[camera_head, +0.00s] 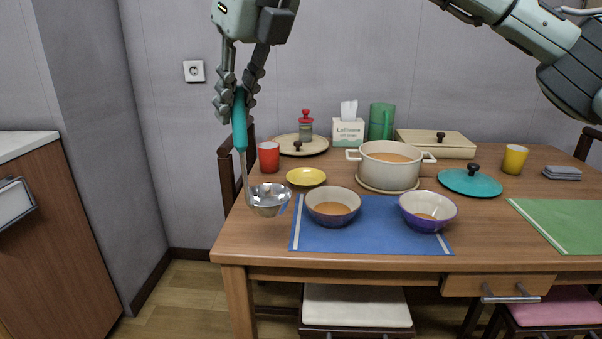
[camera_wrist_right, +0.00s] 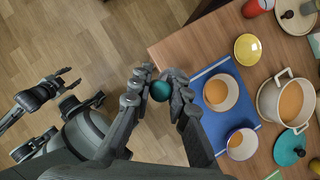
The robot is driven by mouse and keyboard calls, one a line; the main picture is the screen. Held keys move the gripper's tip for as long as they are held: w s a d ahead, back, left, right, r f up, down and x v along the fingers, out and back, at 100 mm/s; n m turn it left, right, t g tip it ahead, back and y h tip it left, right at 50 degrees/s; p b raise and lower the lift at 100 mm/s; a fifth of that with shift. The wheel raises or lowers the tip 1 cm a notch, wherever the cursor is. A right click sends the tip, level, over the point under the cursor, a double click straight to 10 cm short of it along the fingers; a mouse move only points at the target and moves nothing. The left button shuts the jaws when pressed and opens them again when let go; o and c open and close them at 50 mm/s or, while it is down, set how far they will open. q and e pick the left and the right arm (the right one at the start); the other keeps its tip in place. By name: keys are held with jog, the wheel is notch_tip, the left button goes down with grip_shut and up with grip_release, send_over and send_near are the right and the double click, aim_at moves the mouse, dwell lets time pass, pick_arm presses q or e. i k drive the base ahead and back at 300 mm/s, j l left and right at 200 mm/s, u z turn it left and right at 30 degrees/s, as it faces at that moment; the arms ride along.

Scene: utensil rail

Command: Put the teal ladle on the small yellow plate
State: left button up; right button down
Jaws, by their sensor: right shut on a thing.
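My right gripper (camera_head: 236,103) is shut on the teal handle of the ladle (camera_head: 240,130), which hangs nearly upright with its steel bowl at the bottom. The bowl shows left of the blue mat and in front of the small yellow plate (camera_head: 306,176); I cannot tell its exact height. The yellow plate (camera_wrist_right: 247,49) there is empty, up and right of the gripper. My left gripper (camera_wrist_right: 42,98) shows there with fingers apart, empty, over the floor.
A bowl (camera_head: 333,206) and a purple bowl (camera_head: 428,211) stand on the blue mat (camera_head: 375,235). A red cup (camera_head: 268,157) stands behind the plate's left side. A cream pot (camera_head: 389,165) stands to its right. A teal lid (camera_head: 470,182) lies farther right.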

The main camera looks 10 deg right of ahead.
aim_at(306, 180)
jog(key=i, duration=0.9)
